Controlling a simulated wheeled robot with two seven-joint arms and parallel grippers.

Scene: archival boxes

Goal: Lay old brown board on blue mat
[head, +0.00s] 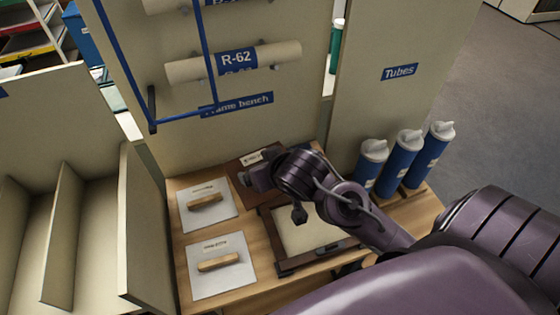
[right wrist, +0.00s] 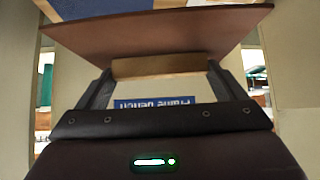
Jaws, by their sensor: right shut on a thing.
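The old brown board (head: 243,168), dark brown with a white label, shows at the back of the wooden bench in the head view, partly hidden by my right gripper (head: 258,174). In the right wrist view the brown board (right wrist: 160,30) spans the top, and my right gripper (right wrist: 160,72) is shut on its light wooden handle (right wrist: 157,66). A blue surface, probably the blue mat (right wrist: 95,8), shows past the board's edge. My left gripper is out of view.
Two pale boards with wooden handles (head: 224,280) (head: 190,222) lie on the bench's left. A dark frame with a cream panel (head: 300,238) lies under my right forearm. Blue tubes (head: 400,165) stand at the right. A tall panel labelled "Frame bench" (head: 180,135) rises behind.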

